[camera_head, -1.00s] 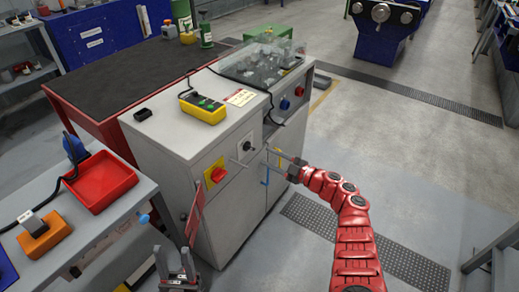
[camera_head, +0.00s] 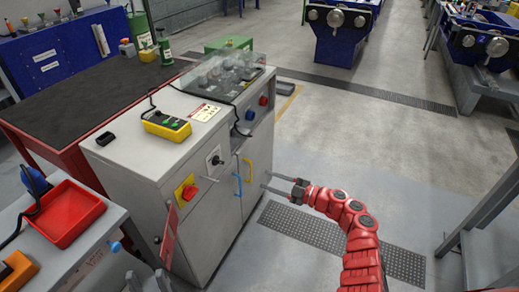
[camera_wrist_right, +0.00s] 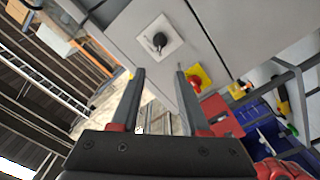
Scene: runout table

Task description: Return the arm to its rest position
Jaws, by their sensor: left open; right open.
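My right arm (camera_head: 360,225) is red and reaches in from the bottom right of the head view. Its gripper (camera_head: 267,181) is open and empty, with its two fingers pointing left toward the doors of the grey cabinet (camera_head: 140,165). The gripper appears just right of the yellow handle (camera_head: 248,169) and the blue handle (camera_head: 237,184). In the right wrist view the open fingers (camera_wrist_right: 160,72) have nothing between them, with the black knob (camera_wrist_right: 159,40) beyond. My left gripper (camera_head: 145,281) is open at the bottom edge of the head view, partly cut off, and looks empty.
The cabinet carries a red switch on a yellow plate (camera_head: 187,189), a yellow control box (camera_head: 167,125) and a clear cover (camera_head: 225,75). A bench with a red tray (camera_head: 65,213) stands at left. Open floor (camera_head: 340,130) lies to the right, with a grey frame (camera_head: 490,205) at the edge.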

